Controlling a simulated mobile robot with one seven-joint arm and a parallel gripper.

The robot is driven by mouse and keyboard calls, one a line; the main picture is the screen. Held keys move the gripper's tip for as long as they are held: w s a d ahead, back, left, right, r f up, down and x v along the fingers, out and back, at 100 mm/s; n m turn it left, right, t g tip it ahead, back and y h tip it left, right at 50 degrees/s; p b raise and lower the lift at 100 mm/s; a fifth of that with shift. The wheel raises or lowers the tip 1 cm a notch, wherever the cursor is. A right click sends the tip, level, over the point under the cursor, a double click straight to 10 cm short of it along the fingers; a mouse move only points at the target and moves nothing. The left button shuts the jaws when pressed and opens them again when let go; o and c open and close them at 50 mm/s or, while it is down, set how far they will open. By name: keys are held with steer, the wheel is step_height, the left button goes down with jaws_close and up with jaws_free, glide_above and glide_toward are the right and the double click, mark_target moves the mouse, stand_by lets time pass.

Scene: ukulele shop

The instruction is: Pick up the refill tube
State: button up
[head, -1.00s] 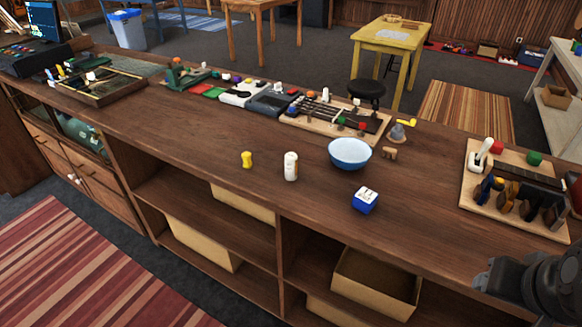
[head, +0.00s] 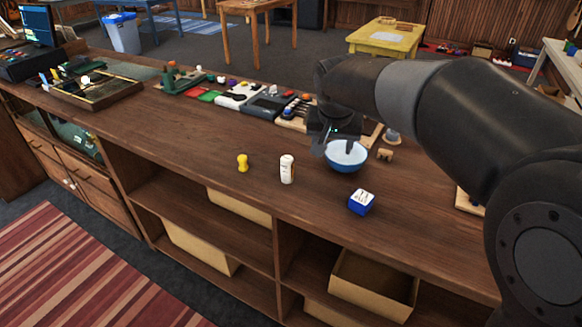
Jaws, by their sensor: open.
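A small white upright cylinder with a brownish label (head: 287,170) stands on the wooden counter near its front edge. It looks the most like the refill tube, though its label is too small to read. My gripper (head: 335,151) is open, with its fingers pointing down. In the picture it overlaps the blue bowl (head: 347,163), up and to the right of the white cylinder and apart from it. Nothing shows between the fingers. The gripper hides part of the bowl.
A yellow waisted object (head: 242,163) stands left of the cylinder, and a blue-and-white box (head: 361,202) lies to the right. A small brown piece (head: 385,154) sits beside the bowl. Trays and tools line the counter's back. The counter (head: 190,145) is clear left of the yellow object.

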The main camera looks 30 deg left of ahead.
glide_above(284, 160)
steer(key=s, duration=0.2)
step_height(284, 160, down, 5)
steer(key=shift+n, duration=0.4)
steer(key=x, duration=0.3)
steer(key=d+x, duration=0.1)
steer(key=x, duration=0.1)
steer(key=shift+s, duration=0.15)
steer(key=shift+d+x, duration=0.2)
steer(key=shift+x, duration=1.2)
steer(key=shift+d+x, duration=0.2)
steer(key=shift+x, duration=1.2)
steer(key=shift+s+a, duration=0.1)
steer(key=shift+s, duration=0.05)
steer(key=shift+c, duration=0.6)
steer(key=c, duration=0.9)
steer(key=shift+c, duration=0.2)
steer(key=shift+r, duration=0.1)
